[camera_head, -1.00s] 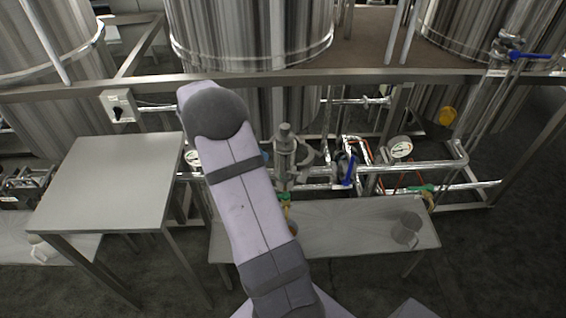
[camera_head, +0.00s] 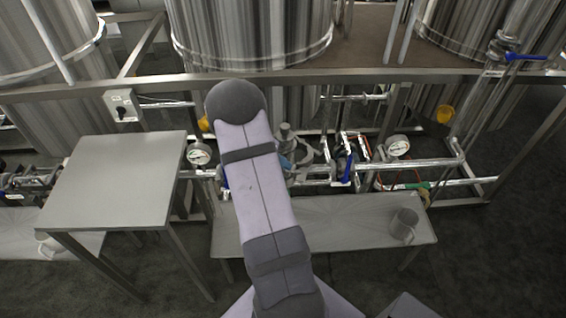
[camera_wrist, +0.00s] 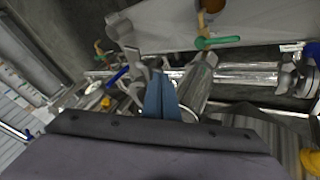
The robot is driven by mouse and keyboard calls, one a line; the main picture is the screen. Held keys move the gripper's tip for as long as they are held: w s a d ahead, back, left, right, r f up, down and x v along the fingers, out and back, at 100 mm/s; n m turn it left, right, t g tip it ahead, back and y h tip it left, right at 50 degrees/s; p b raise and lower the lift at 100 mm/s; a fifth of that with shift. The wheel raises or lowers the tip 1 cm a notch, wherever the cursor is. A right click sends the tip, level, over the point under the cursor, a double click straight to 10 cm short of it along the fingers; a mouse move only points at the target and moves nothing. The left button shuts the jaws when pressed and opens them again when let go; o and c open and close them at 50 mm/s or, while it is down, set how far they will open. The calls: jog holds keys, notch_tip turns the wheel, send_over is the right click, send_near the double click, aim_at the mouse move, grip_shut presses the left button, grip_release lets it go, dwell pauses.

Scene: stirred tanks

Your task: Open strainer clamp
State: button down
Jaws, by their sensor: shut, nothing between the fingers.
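The steel strainer (camera_head: 286,133) stands on the pipework in the middle of the head view, partly hidden by my arm. A grey clamp (camera_head: 306,156) shows at its right side. In the wrist view, a grey metal piece that looks like the clamp (camera_wrist: 130,52) is left of my gripper (camera_wrist: 161,80). The strainer's steel body (camera_wrist: 197,85) appears just to the right of the fingers. The blue fingers are together with nothing between them. I cannot tell whether they touch the clamp, or whether the clamp is open.
A grey table (camera_head: 115,180) stands at the left. A low bench (camera_head: 335,222) with a metal cup (camera_head: 404,223) is in front of the pipes. A blue-handled valve (camera_head: 347,168) and a gauge (camera_head: 398,146) are right of the strainer. A green handle (camera_wrist: 217,41) is beyond the fingers.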

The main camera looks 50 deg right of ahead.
aim_at(302, 172)
jog(key=s+n+t+b, duration=0.1)
jog(key=b, duration=0.2)
jog(key=s+d+n+t+b, duration=0.1)
jog(key=s+n+b, duration=0.1)
jog(key=b, duration=0.1)
jog(key=s+d+n+t+b, duration=0.1)
jog(key=s+n+b, duration=0.1)
jog(key=b, duration=0.1)
jog(key=shift+s+d+f+h+b, duration=0.2)
jog(key=shift+d+f+h+b, duration=0.05)
jog(key=shift+h+b, duration=0.15)
jog(key=shift+s+d+r+n+t+b, duration=0.15)
jog(key=shift+s+d+n+t+b, duration=0.35)
jog(key=shift+n, duration=0.1)
jog(key=shift+s+d+r+b, duration=0.1)
jog(key=shift+s+d+b, duration=0.3)
jog(key=shift+s+d, duration=0.1)
jog(key=shift+w, duration=0.1)
jog(key=a, duration=0.1)
jog(key=w+a+b, duration=0.1)
jog(key=a+b, duration=0.1)
jog(key=shift+w+a, duration=0.15)
jog(key=shift+w, duration=0.15)
jog(key=v, duration=1)
jog(key=shift+s+p, duration=0.35)
